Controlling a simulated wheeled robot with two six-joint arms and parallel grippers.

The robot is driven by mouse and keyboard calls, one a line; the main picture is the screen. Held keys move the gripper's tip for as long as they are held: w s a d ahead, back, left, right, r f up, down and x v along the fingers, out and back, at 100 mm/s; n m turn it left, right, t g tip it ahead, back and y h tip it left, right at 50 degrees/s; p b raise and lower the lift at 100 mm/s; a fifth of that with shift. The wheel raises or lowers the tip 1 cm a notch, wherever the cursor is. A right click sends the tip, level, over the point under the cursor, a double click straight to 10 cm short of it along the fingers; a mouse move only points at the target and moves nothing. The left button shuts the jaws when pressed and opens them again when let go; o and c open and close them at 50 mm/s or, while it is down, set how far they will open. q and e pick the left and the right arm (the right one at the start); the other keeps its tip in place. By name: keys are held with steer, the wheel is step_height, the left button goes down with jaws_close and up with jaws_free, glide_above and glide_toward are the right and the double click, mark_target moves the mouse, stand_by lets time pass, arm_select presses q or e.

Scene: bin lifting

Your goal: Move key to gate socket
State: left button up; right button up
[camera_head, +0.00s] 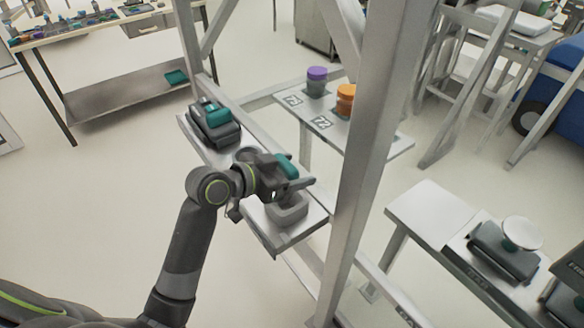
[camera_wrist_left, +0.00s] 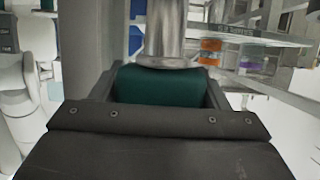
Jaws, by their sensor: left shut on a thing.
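My left gripper (camera_head: 292,176) is shut on a teal key (camera_head: 286,166). In the left wrist view the key's teal handle (camera_wrist_left: 158,86) sits between the fingers, with a thick metal shaft (camera_wrist_left: 166,30) beyond it. In the head view the key is above and close to a light grey, open-topped block (camera_head: 288,211) on the near end of a shelf plate; this looks like the gate socket. I cannot tell whether key and block touch. A dark holder (camera_head: 216,130) with a teal piece (camera_head: 216,114) stands at the far end of that plate. My right gripper is out of view.
A tall metal post (camera_head: 370,130) stands just right of the gripper. Behind it, a plate (camera_head: 330,135) bears purple (camera_head: 317,75) and orange (camera_head: 346,93) cylinders. A bench (camera_head: 430,213) with dark devices is at the right. Floor left of the arm is clear.

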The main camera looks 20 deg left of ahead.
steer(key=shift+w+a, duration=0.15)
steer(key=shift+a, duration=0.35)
arm_select(q)
steer(key=shift+f, duration=0.3)
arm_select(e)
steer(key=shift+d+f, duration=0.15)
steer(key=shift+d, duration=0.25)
arm_select(q)
steer(key=shift+f+b, duration=0.65)
steer(key=shift+f, duration=0.1)
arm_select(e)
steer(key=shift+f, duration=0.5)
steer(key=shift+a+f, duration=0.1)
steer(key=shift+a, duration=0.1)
arm_select(q)
steer(key=shift+f+b, duration=1)
steer(key=shift+f, duration=0.3)
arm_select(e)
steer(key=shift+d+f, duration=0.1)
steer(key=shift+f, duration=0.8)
arm_select(q)
steer(key=o, duration=1.2)
steer(key=shift+o, duration=0.6)
